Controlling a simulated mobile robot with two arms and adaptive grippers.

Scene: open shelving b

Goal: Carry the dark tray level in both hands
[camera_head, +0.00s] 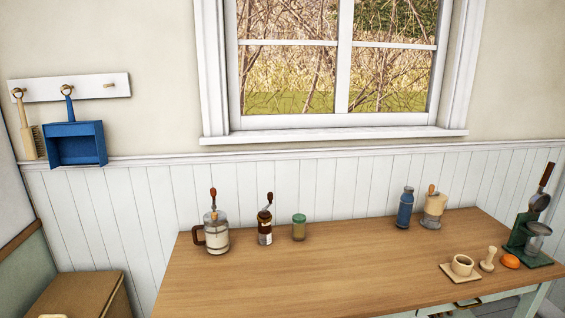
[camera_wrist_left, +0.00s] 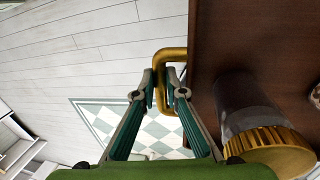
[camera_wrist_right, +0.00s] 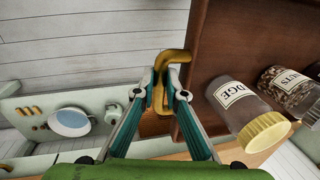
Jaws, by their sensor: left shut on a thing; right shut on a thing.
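The dark brown tray (camera_wrist_left: 215,40) shows at the right of the left wrist view and also in the right wrist view (camera_wrist_right: 228,38). My left gripper (camera_wrist_left: 167,92) is shut on one brass handle (camera_wrist_left: 171,54) at the tray's side. My right gripper (camera_wrist_right: 162,88) is shut on the other brass handle (camera_wrist_right: 173,57). A jar with a gold lid (camera_wrist_left: 268,148) is on the tray. The right wrist view shows a labelled jar with a yellow lid (camera_wrist_right: 240,110) and a jar of brown pieces (camera_wrist_right: 285,90). The head view shows neither tray nor grippers, so I cannot judge its level.
A wooden table (camera_head: 330,265) stands ahead under a window. A jug (camera_head: 216,238), grinder (camera_head: 265,225) and green-lidded jar (camera_head: 299,228) stand at its back left. A blue bottle (camera_head: 405,209), cup (camera_head: 462,265) and green press (camera_head: 527,240) are at right. The table's middle is clear.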

